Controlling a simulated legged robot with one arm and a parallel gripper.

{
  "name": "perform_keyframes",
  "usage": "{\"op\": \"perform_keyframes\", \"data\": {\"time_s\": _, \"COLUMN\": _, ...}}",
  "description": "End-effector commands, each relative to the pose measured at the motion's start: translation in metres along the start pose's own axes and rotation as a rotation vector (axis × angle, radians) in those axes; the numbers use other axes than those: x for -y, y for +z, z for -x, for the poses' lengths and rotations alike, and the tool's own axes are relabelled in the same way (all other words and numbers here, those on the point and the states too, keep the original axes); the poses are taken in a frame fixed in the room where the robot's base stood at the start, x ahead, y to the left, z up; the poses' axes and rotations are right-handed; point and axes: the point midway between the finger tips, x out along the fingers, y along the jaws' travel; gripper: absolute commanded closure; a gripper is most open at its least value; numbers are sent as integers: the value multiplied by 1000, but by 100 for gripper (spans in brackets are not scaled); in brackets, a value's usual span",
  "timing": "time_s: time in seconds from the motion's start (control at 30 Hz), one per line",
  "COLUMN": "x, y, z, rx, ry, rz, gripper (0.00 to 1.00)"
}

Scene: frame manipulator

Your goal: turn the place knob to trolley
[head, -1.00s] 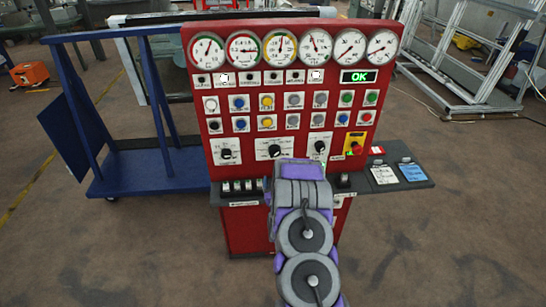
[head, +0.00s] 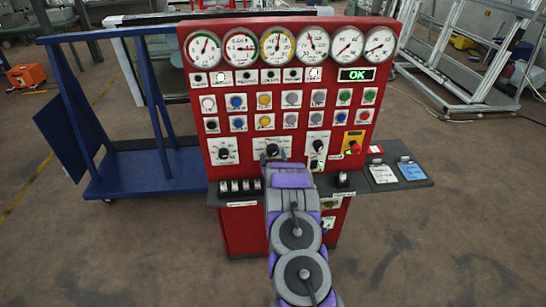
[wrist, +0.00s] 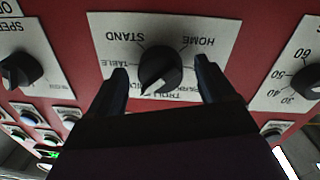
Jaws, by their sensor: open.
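The place knob (head: 272,149) is a black rotary knob on a white plate, in the middle of the red panel's lowest knob row. In the wrist view the knob (wrist: 160,68) appears upside down, with STAND, HOME and TABLE readable around it and a partly hidden label starting TROLL below. Its white mark points to the lower left in that view, near the gap between TABLE and TROLL. My gripper (wrist: 161,82) is open, with one finger on each side of the knob; I cannot tell if they touch it. In the head view my gripper (head: 274,160) covers the plate's lower part.
The red panel (head: 290,100) carries gauges, buttons and a green OK display (head: 356,74). A speed knob (wrist: 20,70) and a numbered knob (wrist: 307,82) flank the place knob. A red emergency button (head: 354,147) is at right. A blue trolley (head: 150,172) stands left.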

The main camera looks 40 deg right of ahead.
Motion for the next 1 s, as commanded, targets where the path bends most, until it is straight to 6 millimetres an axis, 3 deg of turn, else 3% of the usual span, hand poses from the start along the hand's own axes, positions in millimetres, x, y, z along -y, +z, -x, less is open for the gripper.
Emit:
{"op": "perform_keyframes", "data": {"time_s": 0.47, "x": 0, "y": -1, "z": -10, "rx": 0, "ry": 0, "rz": -1, "gripper": 17}}
{"op": "perform_keyframes", "data": {"time_s": 1.0, "x": 0, "y": -1, "z": -10, "rx": 0, "ry": 0, "rz": -1, "gripper": 67}}
